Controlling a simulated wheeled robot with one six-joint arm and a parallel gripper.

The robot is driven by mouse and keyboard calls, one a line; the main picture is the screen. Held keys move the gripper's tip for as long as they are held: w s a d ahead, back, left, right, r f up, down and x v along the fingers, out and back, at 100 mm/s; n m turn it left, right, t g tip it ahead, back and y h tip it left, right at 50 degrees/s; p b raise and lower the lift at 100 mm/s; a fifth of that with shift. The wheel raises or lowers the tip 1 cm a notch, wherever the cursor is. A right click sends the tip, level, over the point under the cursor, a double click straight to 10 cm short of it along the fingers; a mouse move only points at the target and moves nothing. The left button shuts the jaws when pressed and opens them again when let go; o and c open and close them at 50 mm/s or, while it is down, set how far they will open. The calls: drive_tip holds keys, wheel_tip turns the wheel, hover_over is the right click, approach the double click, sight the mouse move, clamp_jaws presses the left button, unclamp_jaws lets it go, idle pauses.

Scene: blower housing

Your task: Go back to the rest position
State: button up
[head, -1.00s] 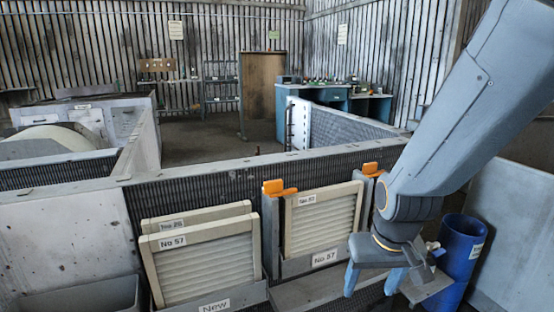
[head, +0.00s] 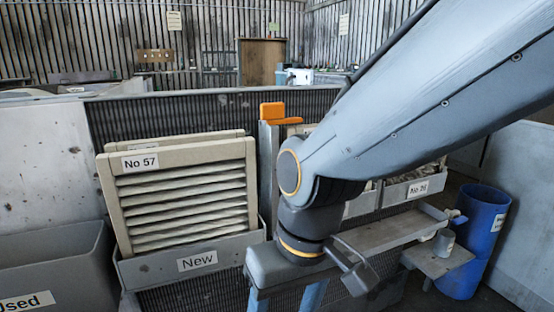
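My gripper (head: 285,298) hangs at the bottom middle of the head view. Its two blue fingers are spread apart, with only the dark mesh showing between them; their tips are cut off by the lower edge. It is in front and to the right of the grey bin marked New (head: 190,262). My arm slants across the right half of the view and hides most of the housing's middle slots.
A pleated filter marked No 57 (head: 180,195) stands in the New bin, another panel behind it. An orange clamp handle (head: 272,111) stands beside my arm. A grey Used bin (head: 50,262) is at left, a small shelf (head: 437,258) and blue barrel (head: 484,240) at right.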

wheel_tip(320, 180, down, 2)
drive_tip(key=s+a+f+n+b, duration=0.1)
drive_tip(key=s+a+b, duration=0.1)
drive_tip(key=s+b, duration=0.1)
drive_tip(key=d+r+m+p, duration=0.2)
drive_tip(key=d+r+p, duration=0.4)
drive_tip(key=r+p, duration=0.3)
drive_tip(key=d+r+m+h+p, duration=0.1)
drive_tip(key=d+r+p, duration=0.6)
drive_tip(key=p, duration=0.8)
drive_tip(key=d+r+m+p, duration=0.3)
drive_tip(key=d+r+p, duration=0.4)
drive_tip(key=r+p, duration=0.5)
drive_tip(key=shift+w+d+r+g+h+p, duration=0.2)
drive_tip(key=shift+r+g+h+p, duration=0.1)
drive_tip(key=shift+h+p, duration=0.15)
